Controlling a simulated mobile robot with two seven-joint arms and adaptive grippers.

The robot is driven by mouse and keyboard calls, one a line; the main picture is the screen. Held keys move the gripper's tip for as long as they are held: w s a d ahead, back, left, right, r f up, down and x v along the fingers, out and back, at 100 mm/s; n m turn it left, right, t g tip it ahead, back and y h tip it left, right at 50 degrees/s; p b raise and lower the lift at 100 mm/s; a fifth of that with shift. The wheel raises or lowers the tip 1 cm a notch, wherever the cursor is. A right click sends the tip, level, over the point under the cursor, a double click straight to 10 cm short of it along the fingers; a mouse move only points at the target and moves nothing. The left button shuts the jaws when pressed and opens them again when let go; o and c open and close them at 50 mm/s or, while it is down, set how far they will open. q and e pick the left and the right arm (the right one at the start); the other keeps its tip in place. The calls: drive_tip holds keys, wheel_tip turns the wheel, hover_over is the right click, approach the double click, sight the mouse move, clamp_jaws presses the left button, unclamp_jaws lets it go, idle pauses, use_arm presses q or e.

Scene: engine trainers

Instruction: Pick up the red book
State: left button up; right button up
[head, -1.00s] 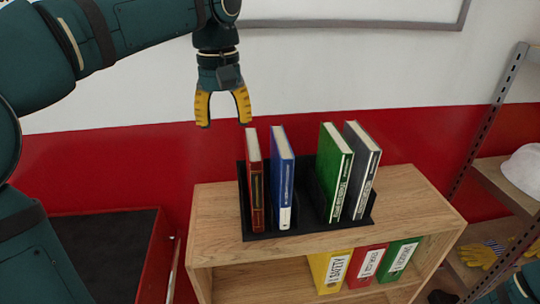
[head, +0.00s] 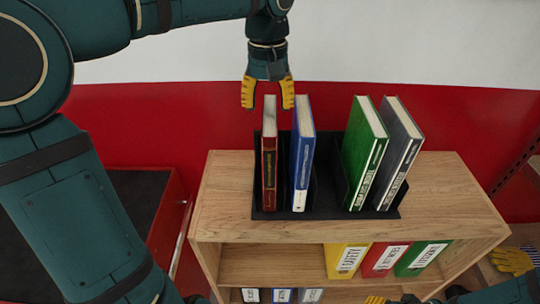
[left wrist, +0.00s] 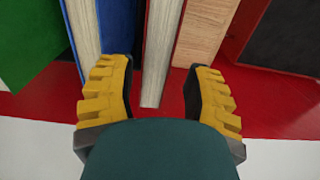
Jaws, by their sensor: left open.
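The red book (head: 269,160) stands upright in a black rack (head: 330,212) on the wooden shelf unit, at the left end of the row. My left gripper (head: 268,101) is open, pointing down at the top of the red book. In the head view its two yellow fingers appear to either side of the book's top. In the left wrist view the red book's pale page edge (left wrist: 159,60) lies between the open fingers (left wrist: 160,92), with no visible grip on it. A little yellow at the bottom edge of the head view seems to be my right gripper (head: 376,299), mostly cut off.
A blue book (head: 302,160) stands close to the right of the red one. A green book (head: 364,155) and a grey book (head: 398,155) lean farther right. Binders (head: 383,258) fill the lower shelf. A red cart (head: 170,230) stands at left.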

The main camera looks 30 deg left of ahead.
sight(270, 113)
use_arm(q)
drive_tip(key=shift+w+d+f, duration=0.1)
drive_tip(key=shift+d+f, duration=0.05)
drive_tip(key=shift+f, duration=2.6)
clamp_jaws()
